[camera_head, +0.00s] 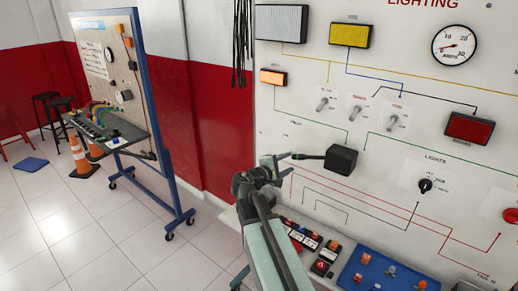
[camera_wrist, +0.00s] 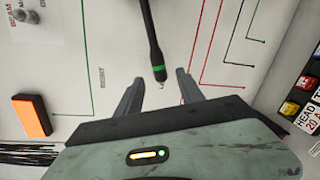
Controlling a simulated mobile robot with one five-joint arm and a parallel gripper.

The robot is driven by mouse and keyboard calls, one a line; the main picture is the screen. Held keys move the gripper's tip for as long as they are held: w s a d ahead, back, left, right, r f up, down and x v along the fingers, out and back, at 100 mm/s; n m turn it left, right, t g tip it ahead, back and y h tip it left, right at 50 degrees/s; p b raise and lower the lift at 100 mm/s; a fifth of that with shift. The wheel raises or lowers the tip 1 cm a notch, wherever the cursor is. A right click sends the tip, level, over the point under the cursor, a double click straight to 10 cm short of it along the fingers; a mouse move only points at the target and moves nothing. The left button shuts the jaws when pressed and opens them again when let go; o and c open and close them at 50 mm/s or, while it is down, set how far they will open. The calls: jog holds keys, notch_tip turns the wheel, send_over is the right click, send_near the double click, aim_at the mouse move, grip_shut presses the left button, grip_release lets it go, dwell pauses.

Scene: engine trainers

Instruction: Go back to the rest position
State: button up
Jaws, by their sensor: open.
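My gripper (camera_head: 274,163) is open in front of the white lighting board (camera_head: 300,110). A black box (camera_head: 341,159) on the board carries a black stalk lever (camera_head: 310,156) with a green ring, pointing left toward my gripper. In the wrist view my gripper (camera_wrist: 160,88) has its two fingers spread apart. The stalk lever (camera_wrist: 152,40) reaches down between the fingertips, its end in the gap and apparently not touching either finger. The exact depth between the stalk and the fingers is hard to tell.
Toggle switches (camera_head: 357,110), lamps and a gauge (camera_head: 454,44) cover the board. A ledge below holds fuses (camera_head: 302,238) and a blue tray (camera_head: 384,272). Black cables (camera_head: 242,40) hang at its left edge. Another wheeled trainer (camera_head: 120,80) and cones (camera_head: 80,157) stand left; tiled floor lies between.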

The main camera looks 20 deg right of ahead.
jog(key=s+a+f+m+g+y, duration=0.2)
jog(key=s+a+f+y, duration=0.15)
jog(key=a+f, duration=0.45)
jog(key=s+a+f+m+g+y, duration=0.1)
jog(key=s+a+f+m+y, duration=0.2)
jog(key=a+f+y, duration=0.3)
jog(key=s+a+f+m+g+y, duration=0.1)
jog(key=s+a+f+m+y, duration=0.1)
jog(key=a, duration=0.5)
jog(key=s+a+f+m+g+y, duration=0.2)
jog(key=s+a+f+y, duration=0.1)
jog(key=s+a, duration=0.4)
jog(key=shift+s+a+f+g, duration=0.15)
jog(key=shift+a+f+g, duration=0.15)
jog(key=shift+a+f, duration=0.4)
